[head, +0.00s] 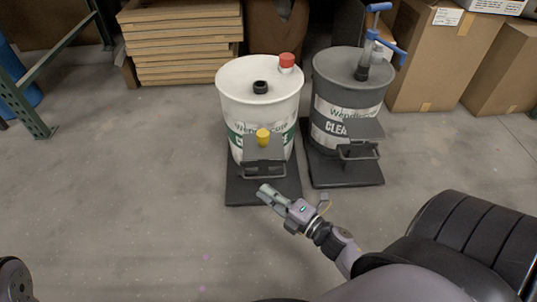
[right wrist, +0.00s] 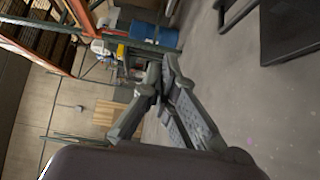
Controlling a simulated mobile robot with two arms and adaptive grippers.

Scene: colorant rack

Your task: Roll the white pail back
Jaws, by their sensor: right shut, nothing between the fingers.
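The white pail (head: 231,112) stands upright on a dark flat base (head: 240,191) in the head view. Its lid carries a red cap (head: 286,61) and a black cap (head: 260,87). A grey bracket with a handle (head: 265,170) and a yellow knob (head: 263,136) is at its front. My right gripper (head: 264,191) is at the front of the base, just below the handle in the picture; I cannot tell whether it touches. Its fingers (right wrist: 166,70) are together and empty in the right wrist view. The left gripper is not in view.
A dark grey pail (head: 340,85) on its own base (head: 345,178) stands close on the right. Stacked boards (head: 183,45) and cardboard boxes (head: 430,65) are behind. A green rack post (head: 30,112) is at left. The floor in front and left is clear.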

